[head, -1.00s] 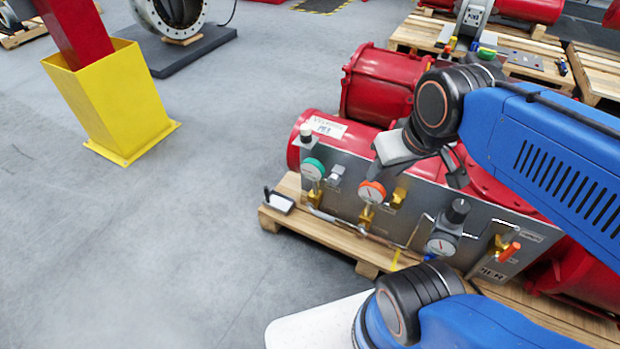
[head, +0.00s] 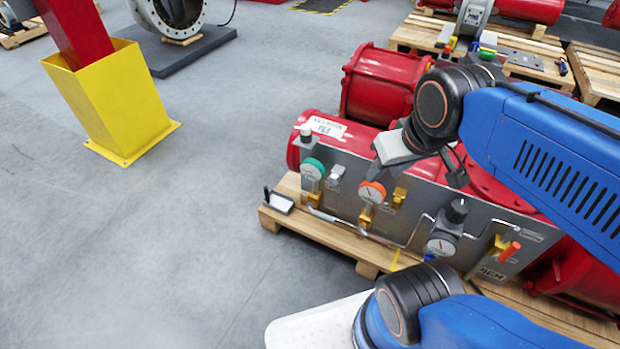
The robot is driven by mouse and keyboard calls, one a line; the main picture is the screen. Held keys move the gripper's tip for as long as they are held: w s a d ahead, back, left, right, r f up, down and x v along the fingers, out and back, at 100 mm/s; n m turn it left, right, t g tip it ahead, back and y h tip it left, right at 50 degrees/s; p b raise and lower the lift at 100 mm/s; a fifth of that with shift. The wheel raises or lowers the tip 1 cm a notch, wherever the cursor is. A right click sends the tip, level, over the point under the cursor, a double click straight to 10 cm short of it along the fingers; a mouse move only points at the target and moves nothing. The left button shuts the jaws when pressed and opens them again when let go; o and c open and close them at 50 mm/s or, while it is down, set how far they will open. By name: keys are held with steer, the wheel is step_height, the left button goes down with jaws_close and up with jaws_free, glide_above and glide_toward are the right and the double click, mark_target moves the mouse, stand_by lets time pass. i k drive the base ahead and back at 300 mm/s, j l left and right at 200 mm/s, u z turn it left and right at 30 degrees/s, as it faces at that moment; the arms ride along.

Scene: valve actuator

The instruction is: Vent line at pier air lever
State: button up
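The grey valve panel (head: 340,200) stands along the front of a red actuator on a wooden pallet. At its right end is a brass valve with an orange lever handle (head: 510,251), tilted, beside a small label. A plate with partly legible dark letters (head: 491,273) sits just below and left of it. My gripper (head: 456,172) hangs from the dark wrist above the middle of the panel, up and left of the orange lever and apart from it. Nothing is visibly held.
The panel also carries a green-rimmed gauge (head: 313,169), an orange-rimmed gauge (head: 372,192) and a dark-knobbed regulator with gauge (head: 441,244). A small dark-edged tray (head: 280,202) lies on the pallet's left corner. A yellow stand (head: 115,100) is at left; the floor between is clear.

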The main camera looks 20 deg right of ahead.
mark_target(513, 248)
steer(key=z, duration=1.8)
steer(key=k+j+u, duration=0.25)
steer(key=k+j, duration=0.55)
